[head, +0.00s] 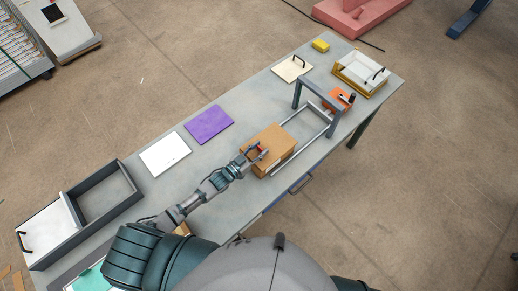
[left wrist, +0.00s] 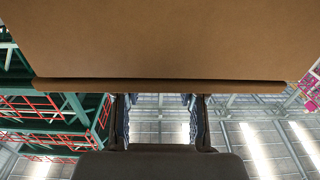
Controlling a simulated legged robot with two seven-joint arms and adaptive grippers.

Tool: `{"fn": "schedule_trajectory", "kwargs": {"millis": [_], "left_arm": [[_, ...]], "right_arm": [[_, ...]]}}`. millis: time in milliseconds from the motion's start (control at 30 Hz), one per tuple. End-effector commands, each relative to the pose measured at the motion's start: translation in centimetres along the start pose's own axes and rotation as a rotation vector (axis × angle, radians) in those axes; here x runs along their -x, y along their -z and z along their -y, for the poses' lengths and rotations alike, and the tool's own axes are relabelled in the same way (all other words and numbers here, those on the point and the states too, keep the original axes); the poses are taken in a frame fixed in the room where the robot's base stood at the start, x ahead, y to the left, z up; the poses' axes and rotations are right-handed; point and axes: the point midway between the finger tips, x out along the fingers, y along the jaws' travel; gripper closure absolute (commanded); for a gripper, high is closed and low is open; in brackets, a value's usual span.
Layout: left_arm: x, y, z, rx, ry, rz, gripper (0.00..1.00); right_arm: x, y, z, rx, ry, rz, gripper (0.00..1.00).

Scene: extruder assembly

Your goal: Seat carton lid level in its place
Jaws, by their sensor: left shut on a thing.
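The brown carton (head: 275,158) stands on the table between my left arm and the metal frame. Its flat brown top, the carton lid (head: 267,139), covers it; I cannot tell whether it is fully level or where the seam runs. My left gripper (head: 258,153) is at the top on the near side, shut on the lid, with a small red spot beside the fingers. In the left wrist view the brown cardboard lid (left wrist: 160,40) fills the upper part, its straight edge just beyond the gripper fingers (left wrist: 160,108). The right gripper is not in view.
A grey metal frame (head: 304,84) with rails stands right of the carton. An orange block (head: 335,101) and a yellow-based tray (head: 350,83) are farther right. A purple sheet (head: 209,124), a white sheet (head: 165,154) and a dark open box (head: 133,198) lie left.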

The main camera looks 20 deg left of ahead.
Motion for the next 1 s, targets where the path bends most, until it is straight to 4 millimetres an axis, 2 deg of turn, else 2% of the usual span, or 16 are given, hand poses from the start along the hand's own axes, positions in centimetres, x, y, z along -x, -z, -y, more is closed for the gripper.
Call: {"fn": "schedule_trajectory", "kwargs": {"millis": [933, 967, 1000], "left_arm": [[0.08, -0.44, 0.07, 0.000, -0.001, 0.000, 1.00], [0.08, -0.45, 0.07, 0.000, -0.001, 0.000, 0.55], [0.09, -0.46, 0.07, 0.000, -0.001, 0.000, 0.45]], "right_arm": [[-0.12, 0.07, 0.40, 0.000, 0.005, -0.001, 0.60], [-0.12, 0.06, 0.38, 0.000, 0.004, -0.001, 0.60], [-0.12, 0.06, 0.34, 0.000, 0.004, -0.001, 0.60]]}}
